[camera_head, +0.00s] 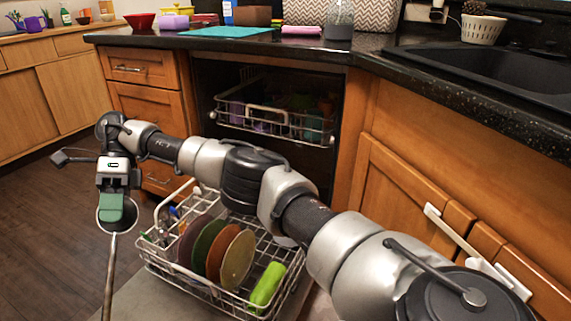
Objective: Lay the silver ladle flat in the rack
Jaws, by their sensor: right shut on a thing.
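My right gripper (117,208) reaches across to the left of the picture and is shut on the silver ladle (110,270). The thin handle runs down from the fingers past the bottom edge of the picture. A round silver part shows behind the green fingers, mostly covered by them. The ladle is in front and to the left of the lower rack (205,287), which is pulled out and holds several plates and a green item. The upper rack (265,125) is inside the dishwasher with cups in it. My left gripper is not in view.
My right arm covers part of the lower rack and dishwasher opening. Plates (237,260) stand upright in the rack's middle, with a bright green item (267,284) at its right. The counter (430,70) with a dark sink (500,72) lies behind. Floor (50,200) at left is clear.

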